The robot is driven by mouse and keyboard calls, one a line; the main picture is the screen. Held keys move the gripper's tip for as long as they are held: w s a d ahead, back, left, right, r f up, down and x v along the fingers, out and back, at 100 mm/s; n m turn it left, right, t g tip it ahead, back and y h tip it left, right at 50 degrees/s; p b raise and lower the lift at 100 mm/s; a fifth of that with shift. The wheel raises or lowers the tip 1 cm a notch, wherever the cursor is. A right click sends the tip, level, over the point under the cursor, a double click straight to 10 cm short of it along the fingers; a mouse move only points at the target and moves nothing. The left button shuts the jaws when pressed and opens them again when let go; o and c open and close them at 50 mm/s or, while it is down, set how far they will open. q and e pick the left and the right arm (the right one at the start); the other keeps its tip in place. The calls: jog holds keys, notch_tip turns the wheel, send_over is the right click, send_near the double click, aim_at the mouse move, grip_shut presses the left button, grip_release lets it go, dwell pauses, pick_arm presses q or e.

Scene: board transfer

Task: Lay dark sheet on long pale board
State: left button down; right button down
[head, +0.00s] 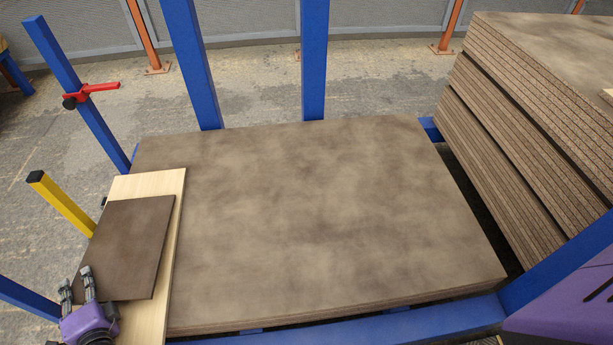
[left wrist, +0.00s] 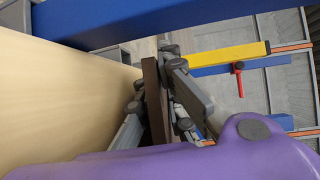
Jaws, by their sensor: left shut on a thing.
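The dark sheet (head: 128,240) is a small brown rectangle in the head view, over the near part of the long pale board (head: 165,182). My left gripper (head: 78,287) is shut on the sheet's near left corner. In the left wrist view the sheet (left wrist: 152,95) shows edge-on between the fingers (left wrist: 160,95). The pale board (left wrist: 60,90) fills the left of that view, with one finger between it and the sheet, so they look apart there. The sheet hides part of the board. My right gripper is not in view.
The pale board lies along the left edge of a large brown panel stack (head: 320,215). Blue posts (head: 190,60) stand behind it, and a yellow post (head: 60,203) and a red clamp (head: 92,92) at left. A taller panel stack (head: 530,120) stands at right.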

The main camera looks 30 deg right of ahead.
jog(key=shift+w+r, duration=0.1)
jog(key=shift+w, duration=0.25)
pick_arm(q)
jog(key=shift+w, duration=0.1)
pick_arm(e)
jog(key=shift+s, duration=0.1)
pick_arm(q)
jog(key=c, duration=1.8)
grip_release()
jog(key=shift+f, duration=0.1)
jog(key=shift+o, duration=0.2)
jog(key=shift+f, duration=0.15)
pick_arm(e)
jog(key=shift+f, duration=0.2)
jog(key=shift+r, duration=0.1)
